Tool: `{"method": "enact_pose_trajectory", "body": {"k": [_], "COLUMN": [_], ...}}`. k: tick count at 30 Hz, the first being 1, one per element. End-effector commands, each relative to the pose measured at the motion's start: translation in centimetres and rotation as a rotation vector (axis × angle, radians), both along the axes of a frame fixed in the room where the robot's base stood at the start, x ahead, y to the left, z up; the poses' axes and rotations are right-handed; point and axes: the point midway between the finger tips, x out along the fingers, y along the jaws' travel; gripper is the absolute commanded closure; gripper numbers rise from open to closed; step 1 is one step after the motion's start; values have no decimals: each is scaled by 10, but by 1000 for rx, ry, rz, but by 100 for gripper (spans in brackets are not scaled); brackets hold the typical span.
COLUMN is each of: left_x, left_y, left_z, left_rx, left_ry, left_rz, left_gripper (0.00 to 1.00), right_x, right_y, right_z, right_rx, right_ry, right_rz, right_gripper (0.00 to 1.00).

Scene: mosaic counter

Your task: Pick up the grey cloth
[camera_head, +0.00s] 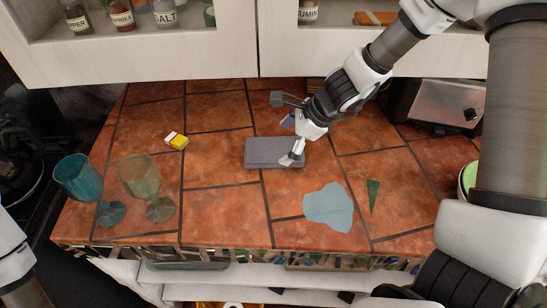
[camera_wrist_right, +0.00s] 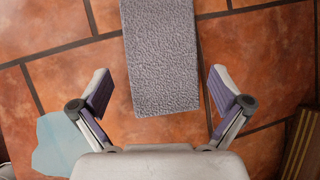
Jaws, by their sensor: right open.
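The grey cloth (camera_head: 262,153) lies flat as a folded rectangle on the tiled counter, near its middle. In the right wrist view the cloth (camera_wrist_right: 161,50) has a rough, textured surface and runs up out of the frame. My right gripper (camera_head: 291,140) is over the cloth's right end. In the right wrist view its open fingers (camera_wrist_right: 159,80) stand on either side of the cloth's near end, with bare counter between them and the cloth. Nothing is held. My left arm shows only partly at the lower left, and its gripper is out of view.
A light blue flat patch (camera_head: 329,207) and a green triangle (camera_head: 373,195) lie to the cloth's right front. Cabinets (camera_head: 180,57) overhang the back.

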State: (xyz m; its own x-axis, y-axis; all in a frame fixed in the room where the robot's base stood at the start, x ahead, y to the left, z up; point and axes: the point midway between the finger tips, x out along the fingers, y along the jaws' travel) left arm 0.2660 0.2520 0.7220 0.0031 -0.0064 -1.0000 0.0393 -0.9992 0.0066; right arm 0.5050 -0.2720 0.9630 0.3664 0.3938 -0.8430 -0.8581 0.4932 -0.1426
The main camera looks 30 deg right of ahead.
Motion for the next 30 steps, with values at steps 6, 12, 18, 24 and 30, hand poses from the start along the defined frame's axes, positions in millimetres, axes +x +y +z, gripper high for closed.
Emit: {"method": "enact_pose_trajectory", "body": {"k": [6, 12, 18, 24, 30], "left_x": [0, 0, 0, 0, 0], "left_y": [0, 0, 0, 0, 0], "left_z": [-33, -30, -30, -30, -26], "left_rx": [0, 0, 0, 0, 0], "left_ry": [-1, -1, -1, -1, -1], "left_rz": [0, 0, 0, 0, 0], "left_gripper": [83, 83, 83, 83, 83], "right_x": [12, 13, 13, 12, 12], "right_y": [15, 16, 16, 16, 15], "right_z": [-32, -29, -29, -29, -25], "right_rx": [-2, 0, -1, -1, -1], "right_ry": [0, 0, 0, 2, 3], "right_rz": [1, 1, 0, 0, 1], "right_gripper": [0, 0, 45, 46, 46]}}
